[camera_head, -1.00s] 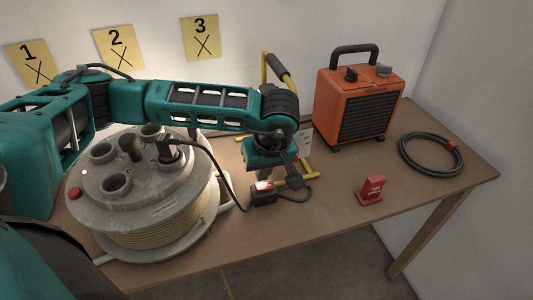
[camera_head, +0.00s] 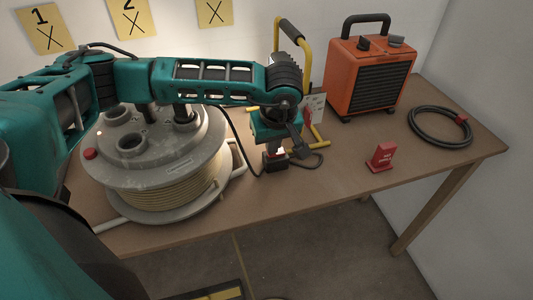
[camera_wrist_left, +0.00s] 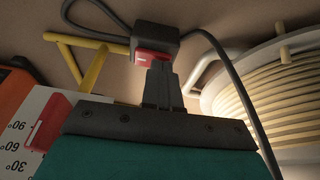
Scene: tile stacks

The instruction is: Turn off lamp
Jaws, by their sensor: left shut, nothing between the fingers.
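The lamp's yellow stand (camera_head: 306,62) with its black handle stands on the table behind my left arm; the arm hides most of the lamp. Its yellow legs (camera_wrist_left: 92,72) show in the left wrist view. A black switch box with a red rocker (camera_head: 275,163) lies on the table in the cable, in front of the stand. In the left wrist view the red rocker (camera_wrist_left: 152,57) is at the fingertips. My left gripper (camera_head: 277,149) is shut and empty, pointing down at the switch; its fingers (camera_wrist_left: 159,70) look to be at the rocker, contact unclear. My right gripper is not in view.
A grey cable reel (camera_head: 165,165) stands left of the switch, under my left arm. An orange heater (camera_head: 368,75), a coiled black cable (camera_head: 440,127) and a small red block (camera_head: 382,157) are to the right. The table's front right is clear.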

